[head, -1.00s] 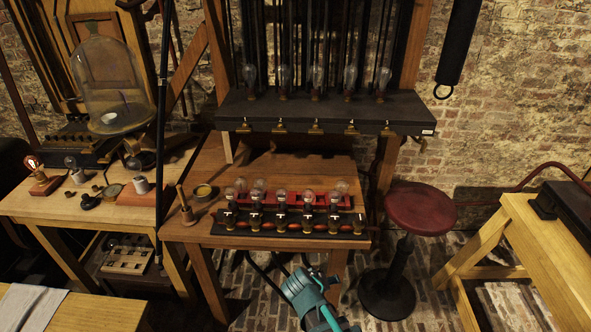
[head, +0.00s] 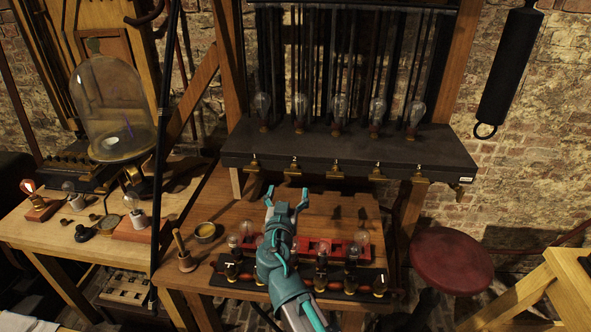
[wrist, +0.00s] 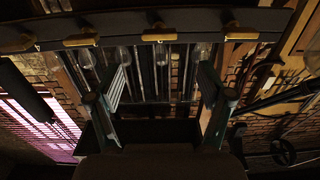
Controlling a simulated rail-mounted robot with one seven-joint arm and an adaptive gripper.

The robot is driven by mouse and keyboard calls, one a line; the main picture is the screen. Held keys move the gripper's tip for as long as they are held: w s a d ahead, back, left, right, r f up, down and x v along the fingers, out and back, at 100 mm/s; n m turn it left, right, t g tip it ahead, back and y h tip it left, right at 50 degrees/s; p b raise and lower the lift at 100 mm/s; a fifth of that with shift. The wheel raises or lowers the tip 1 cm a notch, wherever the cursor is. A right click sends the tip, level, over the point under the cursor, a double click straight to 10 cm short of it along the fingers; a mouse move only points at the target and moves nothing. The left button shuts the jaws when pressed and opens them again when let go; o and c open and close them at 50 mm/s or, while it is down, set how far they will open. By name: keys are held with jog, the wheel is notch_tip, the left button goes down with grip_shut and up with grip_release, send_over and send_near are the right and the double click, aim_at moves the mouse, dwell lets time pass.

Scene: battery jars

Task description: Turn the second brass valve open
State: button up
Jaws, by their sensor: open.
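A row of brass valves lines the front edge of the dark shelf (head: 350,152). Counting from the left in the head view, the second brass valve (head: 293,167) is just beyond my gripper (head: 287,200). The first valve (head: 253,163) is to its left and the third valve (head: 335,170) to its right. My gripper is open and empty, its fingers spread below the second valve, apart from it. In the wrist view, which looks upside down, my gripper (wrist: 160,92) shows two spread fingers, and a brass valve (wrist: 160,37) lies at top centre, roughly in line between them.
Glass bulbs (head: 338,106) stand on the shelf behind the valves. Below my arm, a black rack with bulbs (head: 352,252) and a red tray (head: 317,246) sit on the wooden table (head: 222,222). A red stool (head: 452,262) stands at right, a glass bell jar (head: 115,110) at left.

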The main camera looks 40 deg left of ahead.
aim_at(292, 174)
jog(key=p+x, duration=0.4)
jog(key=x, duration=0.5)
jog(key=shift+w+a+r, duration=0.1)
jog(key=shift+w+a, duration=0.3)
jog(key=shift+w, duration=0.25)
jog(key=c, duration=1.2)
jog(key=shift+o, duration=0.2)
jog(key=shift+f, duration=0.2)
